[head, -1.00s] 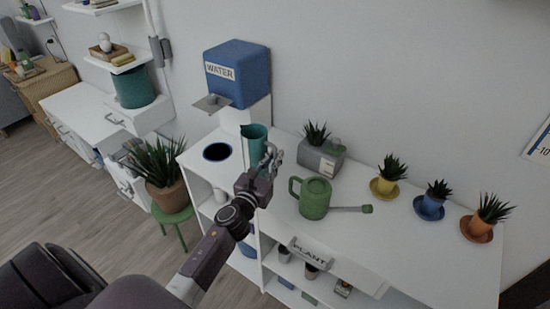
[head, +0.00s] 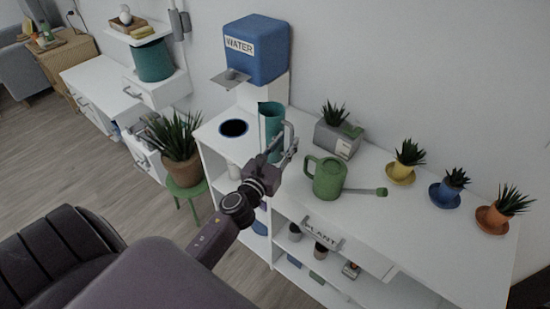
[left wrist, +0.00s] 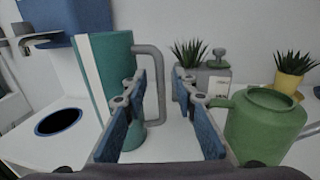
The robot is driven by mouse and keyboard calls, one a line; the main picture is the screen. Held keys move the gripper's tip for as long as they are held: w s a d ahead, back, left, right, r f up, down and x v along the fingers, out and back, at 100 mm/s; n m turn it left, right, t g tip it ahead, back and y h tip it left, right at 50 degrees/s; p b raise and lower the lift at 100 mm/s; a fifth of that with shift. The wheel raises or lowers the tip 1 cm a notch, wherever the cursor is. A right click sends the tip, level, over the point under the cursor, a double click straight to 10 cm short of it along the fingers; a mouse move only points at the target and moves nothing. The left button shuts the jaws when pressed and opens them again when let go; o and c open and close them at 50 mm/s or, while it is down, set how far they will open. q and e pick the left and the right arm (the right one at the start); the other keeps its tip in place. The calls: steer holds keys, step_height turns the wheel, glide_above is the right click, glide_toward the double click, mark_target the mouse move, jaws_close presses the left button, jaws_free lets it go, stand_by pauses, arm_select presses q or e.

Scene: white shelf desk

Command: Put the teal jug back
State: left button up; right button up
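The teal jug (head: 268,124) stands upright on the white shelf desk, to the right of the blue-rimmed round hole (head: 233,128). In the left wrist view the jug (left wrist: 112,62) has a pale vertical stripe and a grey handle (left wrist: 160,84) on its right side. My left gripper (head: 286,150) is at the jug's handle side. In the left wrist view its two fingers (left wrist: 165,112) are wide apart, with the handle seen in the gap between them. The left finger covers part of the jug's lower body. I cannot tell whether a finger touches it. My right gripper is not in view.
The blue water dispenser (head: 256,50) stands behind the jug, its grey spout tray (head: 231,79) above the hole. A green watering can (head: 327,179) and a grey planter box (head: 338,139) stand close on the right. Several potted plants line the right side.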

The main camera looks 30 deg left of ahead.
arm_select(q)
steer(key=s+b, duration=0.1)
steer(key=s, duration=0.7)
steer(key=shift+d, duration=0.45)
